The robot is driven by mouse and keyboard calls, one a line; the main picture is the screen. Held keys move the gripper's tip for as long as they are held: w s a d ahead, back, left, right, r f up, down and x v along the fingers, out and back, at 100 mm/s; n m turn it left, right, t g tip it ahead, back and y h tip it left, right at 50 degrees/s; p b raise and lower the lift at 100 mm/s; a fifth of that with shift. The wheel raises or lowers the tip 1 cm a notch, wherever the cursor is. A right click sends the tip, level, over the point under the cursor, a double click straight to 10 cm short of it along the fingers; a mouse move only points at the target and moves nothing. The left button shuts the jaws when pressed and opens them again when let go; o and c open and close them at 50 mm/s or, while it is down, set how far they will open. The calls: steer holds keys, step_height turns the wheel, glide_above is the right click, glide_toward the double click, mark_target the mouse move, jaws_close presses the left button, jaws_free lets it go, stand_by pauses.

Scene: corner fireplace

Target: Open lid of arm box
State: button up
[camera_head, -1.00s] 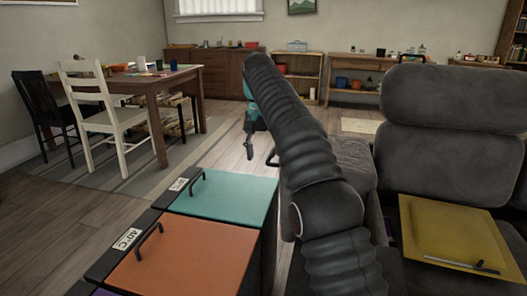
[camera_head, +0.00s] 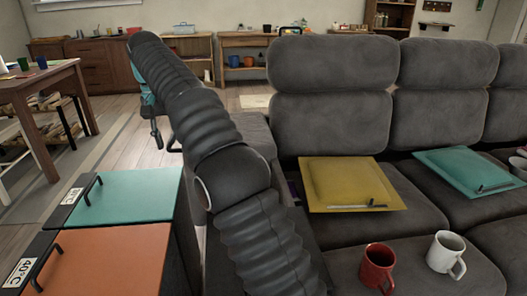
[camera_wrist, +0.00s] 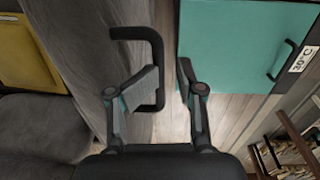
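The arm box (camera_head: 255,132) is the dark grey sofa arm, largely hidden behind my arm in the head view. In the wrist view its grey fabric side (camera_wrist: 85,50) runs down left of centre. A black U-shaped handle (camera_wrist: 157,50) sticks out from it; it also shows in the head view (camera_head: 173,146). My gripper (camera_wrist: 168,75) is open. Its left finger pad overlaps the handle in the wrist view, and the handle's long bar appears between the two fingers. I cannot tell whether they touch. The lid looks closed, though much of it is hidden.
A teal-topped box (camera_head: 125,193) and an orange-topped box (camera_head: 105,258) with black handles stand left of the sofa. The sofa seat holds a yellow cushion (camera_head: 335,180), a teal cushion (camera_head: 465,168), a red mug (camera_head: 375,265) and a white mug (camera_head: 443,250). A table (camera_head: 45,85) stands further left.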

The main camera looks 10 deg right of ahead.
steer(key=d, duration=1.5)
steer(key=d+f+b, duration=0.3)
steer(key=d+f, duration=0.4)
steer(key=d, duration=0.5)
steer(key=shift+w, duration=0.2)
steer(key=shift+a+r, duration=0.1)
